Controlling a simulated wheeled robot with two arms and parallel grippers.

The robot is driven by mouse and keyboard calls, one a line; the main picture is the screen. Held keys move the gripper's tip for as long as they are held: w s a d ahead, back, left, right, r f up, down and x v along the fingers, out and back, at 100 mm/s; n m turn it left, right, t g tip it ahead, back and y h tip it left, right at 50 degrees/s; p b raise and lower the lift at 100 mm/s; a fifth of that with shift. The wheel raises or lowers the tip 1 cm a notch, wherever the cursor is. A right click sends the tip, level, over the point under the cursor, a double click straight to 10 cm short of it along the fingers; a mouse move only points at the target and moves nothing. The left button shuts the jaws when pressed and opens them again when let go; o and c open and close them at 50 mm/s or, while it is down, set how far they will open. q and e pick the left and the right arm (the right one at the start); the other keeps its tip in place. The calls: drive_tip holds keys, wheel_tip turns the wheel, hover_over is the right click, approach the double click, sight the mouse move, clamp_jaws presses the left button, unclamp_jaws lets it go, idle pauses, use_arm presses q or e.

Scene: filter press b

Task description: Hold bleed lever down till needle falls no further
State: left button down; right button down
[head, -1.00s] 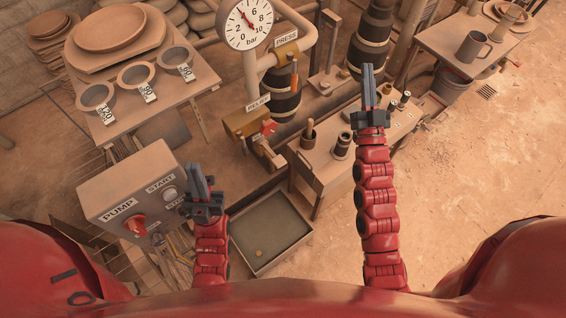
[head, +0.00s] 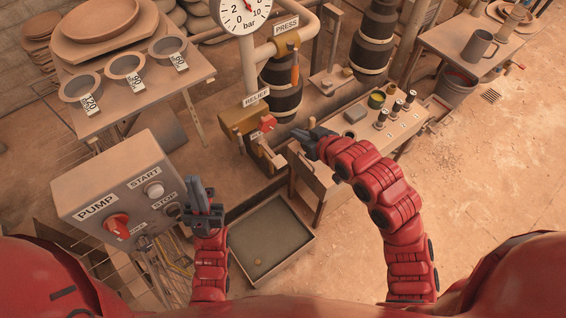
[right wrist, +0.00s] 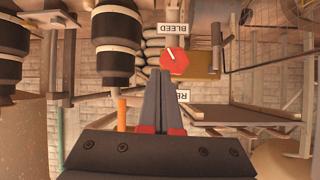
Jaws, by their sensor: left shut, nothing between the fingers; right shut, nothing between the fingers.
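The pressure gauge (head: 240,18) stands at the top of the head view, its upper part cut off, so I cannot read the needle. A red knob (head: 267,122) sits on the brass-coloured relief block (head: 240,118). Below it is a short tan bar (head: 271,155), which may be the bleed lever. In the right wrist view, a BLEED label (right wrist: 172,28) hangs above a red hexagonal part (right wrist: 174,58). My right gripper (head: 299,133) is shut and empty, just right of the bar and apart from it. My left gripper (head: 195,183) is shut and empty beside the pump box.
The pump box (head: 120,185) with its red knob and buttons stands at left. A shallow tray (head: 270,237) lies below the relief block. Open ground lies at right.

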drive_tip(key=s+f+n+g+h, duration=0.1)
drive_tip(key=s+f+g, duration=0.1)
drive_tip(key=s+f, duration=0.2)
drive_tip(key=shift+f+b, duration=0.25)
drive_tip(key=shift+b, duration=0.15)
drive_tip(key=b, duration=0.9)
approach(278, 159)
wheel_tip(278, 159, up, 3)
drive_tip(key=w+a, duration=0.1)
drive_tip(key=w+f, duration=0.1)
drive_tip(key=f, duration=0.1)
drive_tip(key=a+f, duration=0.1)
drive_tip(key=f, duration=0.1)
drive_tip(key=w+f, duration=0.1)
drive_tip(key=f, duration=0.1)
drive_tip(key=shift+w+a, duration=0.3)
drive_tip(key=shift+f, duration=0.5)
